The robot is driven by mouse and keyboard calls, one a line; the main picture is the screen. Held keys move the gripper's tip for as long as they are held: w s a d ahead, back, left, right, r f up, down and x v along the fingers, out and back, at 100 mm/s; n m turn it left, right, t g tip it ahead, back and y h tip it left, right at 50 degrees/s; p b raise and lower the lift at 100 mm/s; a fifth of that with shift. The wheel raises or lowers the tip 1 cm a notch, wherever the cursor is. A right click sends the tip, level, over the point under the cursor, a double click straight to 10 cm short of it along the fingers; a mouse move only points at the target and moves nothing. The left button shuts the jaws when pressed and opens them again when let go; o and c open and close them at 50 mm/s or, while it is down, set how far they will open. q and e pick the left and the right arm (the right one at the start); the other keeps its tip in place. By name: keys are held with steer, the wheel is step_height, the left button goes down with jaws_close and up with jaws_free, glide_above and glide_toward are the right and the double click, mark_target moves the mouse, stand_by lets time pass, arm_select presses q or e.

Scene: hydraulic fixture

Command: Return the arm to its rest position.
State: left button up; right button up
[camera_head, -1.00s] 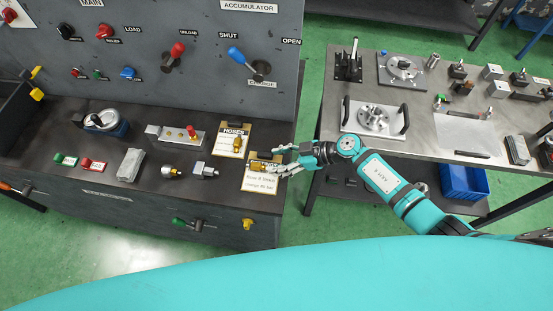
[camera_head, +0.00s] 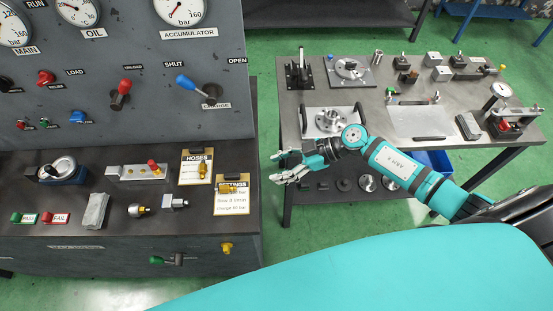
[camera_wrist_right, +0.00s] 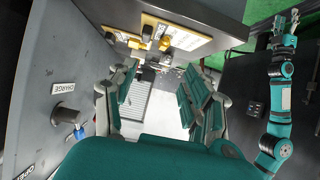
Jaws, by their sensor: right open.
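My right arm (camera_head: 396,168) is teal and reaches in from the right in the head view. Its gripper (camera_head: 287,168) is open and empty, over the gap between the grey console and the metal table. The open fingers of my right gripper (camera_wrist_right: 168,98) also fill the middle of the right wrist view, with nothing between them. Another teal arm (camera_wrist_right: 284,95) stands at the right of that view; it appears to be my left arm, and its small gripper (camera_wrist_right: 287,25) is too unclear to read. My left arm is out of the head view.
The console's clipboards, HOSES (camera_head: 196,166) and SETTINGS (camera_head: 232,203), lie left of the right gripper. The blue charge lever (camera_head: 186,82) is on the panel. The metal table (camera_head: 290,110) holds a flanged plate (camera_head: 329,121) close behind the gripper. Green floor shows between them.

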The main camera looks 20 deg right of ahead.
steer(key=w+d+f+m+t+h+b, duration=0.1)
steer(key=d+f+m+t+h+b, duration=0.2)
steer(key=f, duration=0.7)
steer(key=w+d+f+m+t+h+b, duration=0.15)
steer(key=f+m+t, duration=0.25)
steer(key=f, duration=0.5)
steer(key=s+d+f+m+h+b, duration=0.35)
steer(key=s+f, duration=0.35)
steer(key=f, duration=0.4)
steer(key=s+d+f+m+g+h+b, duration=0.1)
steer(key=s+d+f+g+h, duration=0.2)
steer(key=s+f, duration=1.05)
steer(key=s+a+f+g+b, duration=0.1)
steer(key=s+a+f+g, duration=0.1)
steer(key=s, duration=0.7)
steer(key=s+a+f+g, duration=0.2)
steer(key=s+f+g, duration=0.2)
steer(key=s, duration=0.6)
steer(key=shift+s+a+f+m+g+b, duration=0.2)
steer(key=shift+f+m+g+b, duration=0.1)
steer(key=shift+f+m+b, duration=0.1)
